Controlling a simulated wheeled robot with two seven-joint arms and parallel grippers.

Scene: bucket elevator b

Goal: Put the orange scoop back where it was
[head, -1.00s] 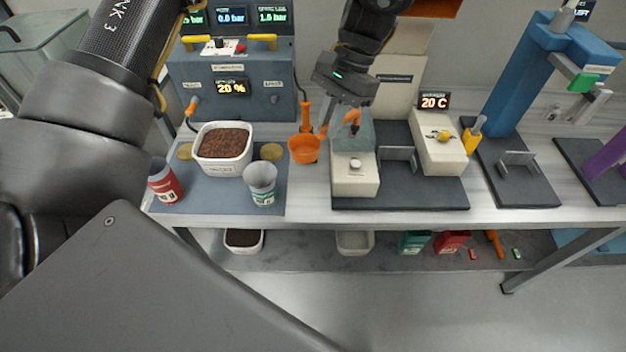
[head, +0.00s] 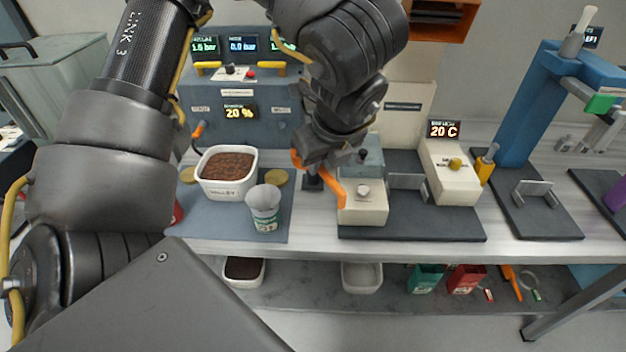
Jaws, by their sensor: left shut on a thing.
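My left gripper (head: 318,172) points down over the bench, between the grey mat and the white device with the dark base. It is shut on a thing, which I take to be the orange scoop. Orange parts show at the gripper's left side and below it. I cannot clearly separate the scoop from the gripper's fingers. The scoop's bowl is not visible, likely hidden behind the gripper. A small dark block (head: 312,183) stands on the bench just under the gripper. My right gripper is not in view.
A white tub (head: 229,192) of brown granules and a grey cup (head: 264,222) stand on the grey mat (head: 225,230). A red can is mostly covered by my arm. The white device (head: 361,208) is close right of the gripper. A blue press (head: 521,110) stands further right.

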